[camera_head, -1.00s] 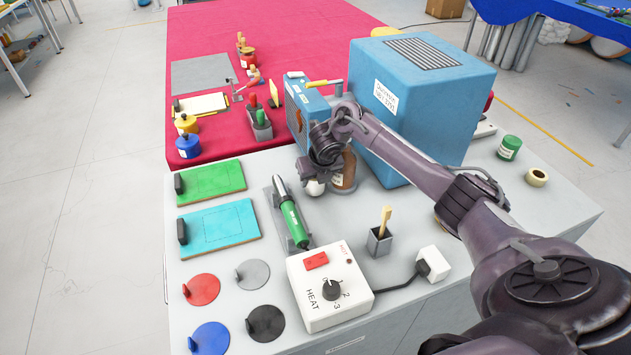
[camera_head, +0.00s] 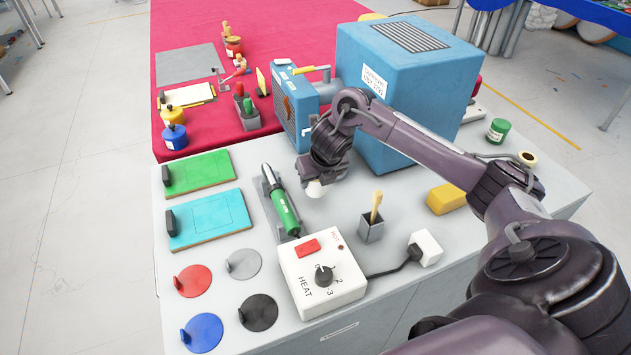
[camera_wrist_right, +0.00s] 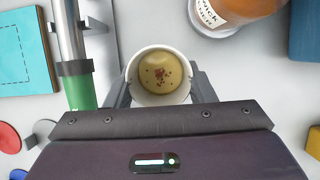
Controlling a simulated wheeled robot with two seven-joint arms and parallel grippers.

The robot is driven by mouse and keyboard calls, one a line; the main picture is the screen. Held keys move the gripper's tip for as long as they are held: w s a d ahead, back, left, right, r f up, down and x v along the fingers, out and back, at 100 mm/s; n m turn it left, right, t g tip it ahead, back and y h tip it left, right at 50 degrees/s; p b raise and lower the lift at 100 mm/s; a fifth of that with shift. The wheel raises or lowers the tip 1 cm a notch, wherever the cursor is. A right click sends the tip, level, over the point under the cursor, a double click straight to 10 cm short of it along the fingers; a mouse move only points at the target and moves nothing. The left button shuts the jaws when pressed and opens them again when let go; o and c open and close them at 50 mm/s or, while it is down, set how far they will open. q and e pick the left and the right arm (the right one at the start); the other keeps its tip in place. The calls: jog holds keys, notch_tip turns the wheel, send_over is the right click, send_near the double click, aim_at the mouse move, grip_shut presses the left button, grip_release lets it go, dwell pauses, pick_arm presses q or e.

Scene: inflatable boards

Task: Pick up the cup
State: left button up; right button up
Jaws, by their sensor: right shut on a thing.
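The white cup (camera_wrist_right: 135,70) sits between the two fingers of my right gripper (camera_wrist_right: 160,88) in the wrist view. It is seen from above and holds something yellowish with dark specks. In the head view a small part of the cup (camera_head: 314,189) shows below my right gripper (camera_head: 318,178), over the grey bench right of the green-handled tool. My right gripper is shut on the cup. The wrist and gripper hide most of the cup in the head view, and I cannot tell whether it touches the bench. My left gripper is not in view.
The green-handled tool (camera_head: 284,211) lies close left of the cup. A brown bottle (camera_wrist_right: 240,8) stands near it in the wrist view. A blue box (camera_head: 400,100), a brush holder (camera_head: 371,229), a yellow block (camera_head: 447,198) and a heat control box (camera_head: 322,281) stand around.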

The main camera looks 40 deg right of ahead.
notch_tip(320, 180, up, 11)
jog(key=p, duration=0.5)
jog(key=shift+r, duration=0.15)
jog(key=shift+r, duration=0.15)
dwell(2.9)
